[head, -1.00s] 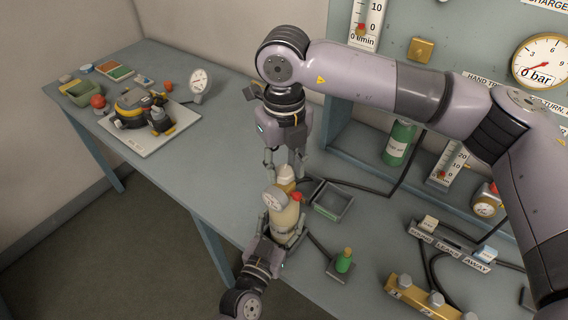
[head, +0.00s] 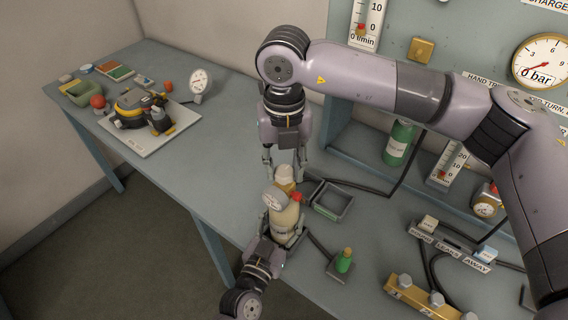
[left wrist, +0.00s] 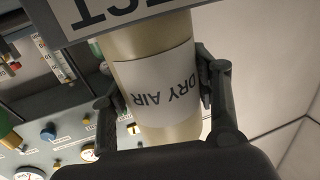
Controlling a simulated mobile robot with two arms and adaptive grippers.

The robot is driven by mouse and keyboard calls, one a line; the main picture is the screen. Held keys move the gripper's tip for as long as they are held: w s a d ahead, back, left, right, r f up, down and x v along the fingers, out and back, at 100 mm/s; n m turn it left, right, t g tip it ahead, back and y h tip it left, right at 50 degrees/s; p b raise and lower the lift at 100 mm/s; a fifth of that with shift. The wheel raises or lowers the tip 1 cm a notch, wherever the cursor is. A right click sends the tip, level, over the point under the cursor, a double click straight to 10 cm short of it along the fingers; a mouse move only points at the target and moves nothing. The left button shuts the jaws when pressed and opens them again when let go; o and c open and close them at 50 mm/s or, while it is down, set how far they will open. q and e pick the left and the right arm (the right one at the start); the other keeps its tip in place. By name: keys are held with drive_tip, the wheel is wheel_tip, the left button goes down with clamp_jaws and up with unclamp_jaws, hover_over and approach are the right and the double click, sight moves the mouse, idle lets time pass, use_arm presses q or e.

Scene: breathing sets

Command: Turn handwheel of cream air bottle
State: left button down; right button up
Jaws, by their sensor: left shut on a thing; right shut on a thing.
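The cream air bottle (head: 284,222) stands near the front edge of the bench in the head view, with a small gauge (head: 274,199) and a red knob at its top. My left gripper (head: 284,236) is shut around its body from the front. In the left wrist view the fingers lie on both sides of the bottle (left wrist: 165,115), which bears a "DRY AIR" label (left wrist: 157,82). My right gripper (head: 284,172) comes down from above and is shut on the pale handwheel (head: 285,174) at the top of the bottle. The fingers partly hide the handwheel.
A brass block (head: 422,297) and a switch strip (head: 450,246) are farther right. A breathing set (head: 139,107) lies on a white board at left. The bench between is clear.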

sight(284, 170)
drive_tip(key=shift+w, duration=0.1)
drive_tip(key=o, duration=1.2)
drive_tip(key=shift+c, duration=0.2)
wheel_tip(284, 170, up, 12)
